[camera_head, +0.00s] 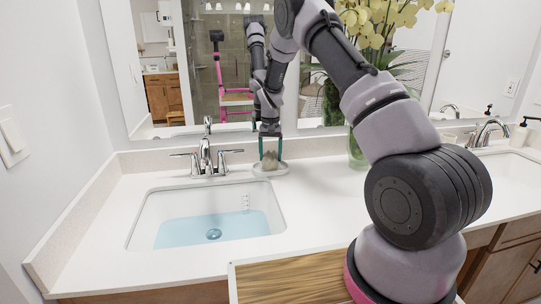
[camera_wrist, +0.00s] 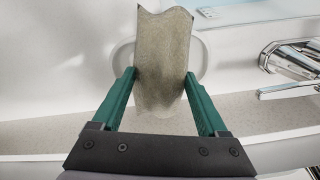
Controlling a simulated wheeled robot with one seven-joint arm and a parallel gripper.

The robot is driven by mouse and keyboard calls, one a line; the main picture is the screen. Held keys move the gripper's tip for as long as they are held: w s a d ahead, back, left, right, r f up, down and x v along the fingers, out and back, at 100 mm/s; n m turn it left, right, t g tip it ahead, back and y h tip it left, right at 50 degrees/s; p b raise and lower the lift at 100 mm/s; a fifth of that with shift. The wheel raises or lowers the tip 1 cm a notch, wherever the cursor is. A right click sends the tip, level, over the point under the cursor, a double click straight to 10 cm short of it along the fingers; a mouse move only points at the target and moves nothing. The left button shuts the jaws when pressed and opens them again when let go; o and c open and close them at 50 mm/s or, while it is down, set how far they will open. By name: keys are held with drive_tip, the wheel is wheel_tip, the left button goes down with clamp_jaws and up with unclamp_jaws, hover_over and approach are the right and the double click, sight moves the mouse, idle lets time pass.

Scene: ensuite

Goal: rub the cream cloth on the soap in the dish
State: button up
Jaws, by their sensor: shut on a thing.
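The cream cloth (camera_wrist: 163,50) hangs between the green fingers of my gripper (camera_wrist: 160,76), and the gripper is shut on it. In the wrist view the cloth looks grey-beige with a wavy edge. In the head view my gripper (camera_head: 270,148) points down over the pale dish (camera_head: 281,171) on the counter right of the sink, with the cloth (camera_head: 270,161) low at the dish. The dish rim (camera_wrist: 122,57) also shows beside the cloth in the wrist view. I cannot make out the soap; the cloth covers the dish's middle. Whether the cloth touches the soap cannot be told.
A sink (camera_head: 177,211) with blue water lies left of the dish, with a chrome faucet (camera_head: 206,158) behind it. A vase of yellow flowers (camera_head: 356,152) stands to the right. The mirror (camera_head: 212,75) rises close behind. Bare counter (camera_head: 315,192) lies right of the dish.

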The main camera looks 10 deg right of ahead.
sight(271, 155)
drive_tip(key=shift+f, duration=0.45)
idle(1.1)
drive_tip(key=shift+r, duration=3.55)
